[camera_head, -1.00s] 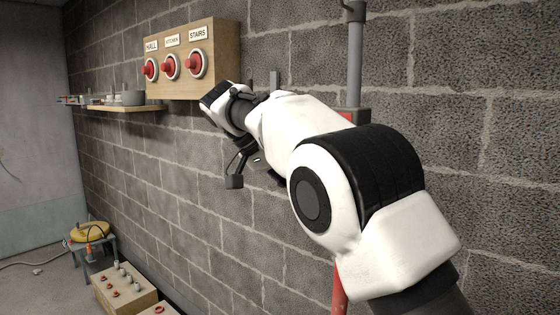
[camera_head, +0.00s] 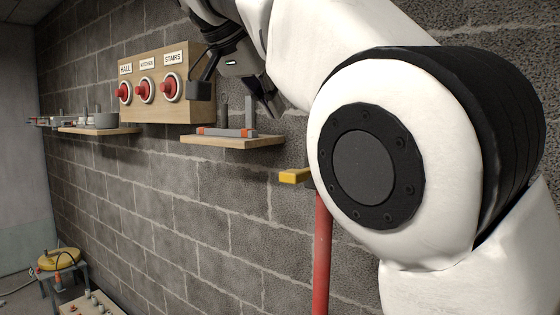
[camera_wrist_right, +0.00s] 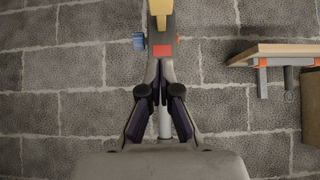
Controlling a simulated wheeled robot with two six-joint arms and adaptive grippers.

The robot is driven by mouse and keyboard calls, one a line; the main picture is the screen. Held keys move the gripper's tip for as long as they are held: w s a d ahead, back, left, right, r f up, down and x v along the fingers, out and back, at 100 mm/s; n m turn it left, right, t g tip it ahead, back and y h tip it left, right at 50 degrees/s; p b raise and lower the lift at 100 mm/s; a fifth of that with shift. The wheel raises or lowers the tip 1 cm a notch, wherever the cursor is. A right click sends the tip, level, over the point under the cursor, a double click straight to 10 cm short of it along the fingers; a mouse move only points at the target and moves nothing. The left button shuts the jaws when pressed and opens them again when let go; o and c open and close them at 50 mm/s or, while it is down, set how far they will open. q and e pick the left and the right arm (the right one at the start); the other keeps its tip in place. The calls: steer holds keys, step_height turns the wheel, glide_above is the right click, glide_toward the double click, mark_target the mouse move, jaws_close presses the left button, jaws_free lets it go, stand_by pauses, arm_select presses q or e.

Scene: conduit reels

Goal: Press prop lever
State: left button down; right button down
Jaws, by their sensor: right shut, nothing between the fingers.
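The yellow lever (camera_head: 295,175) sticks out to the left at the top of the red prop pole (camera_head: 322,250) by the block wall. In the right wrist view the yellow lever (camera_wrist_right: 160,20) is at the top centre, beyond the fingertips and beside a small red part. My right gripper (camera_head: 270,108) is up and to the left of the lever in the head view, partly hidden by my own arm. Its fingers (camera_wrist_right: 160,68) are together and empty. They look apart from the lever, but the exact gap is hard to tell. My left gripper is not in view.
A wooden panel (camera_head: 202,108) with red buttons labelled HALL, KITCHEN and STAIRS is on the wall. A wall shelf (camera_head: 235,143) with orange and grey parts sits below it, left of the lever. Another shelf (camera_head: 100,130) is farther left. A yellow reel (camera_head: 58,259) stands low at left.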

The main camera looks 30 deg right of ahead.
glide_above(289, 172)
step_height(289, 172, down, 6)
steer(key=shift+d+r+b, duration=0.1)
steer(key=shift+b, duration=0.25)
step_height(289, 172, down, 3)
steer(key=shift+s+r, duration=0.1)
steer(key=shift+r, duration=0.05)
steer(key=shift+s+a+f, duration=0.15)
steer(key=shift+a+f, duration=0.05)
steer(key=shift+f, duration=0.3)
steer(key=shift+w+d, duration=0.1)
steer(key=shift+w, duration=0.15)
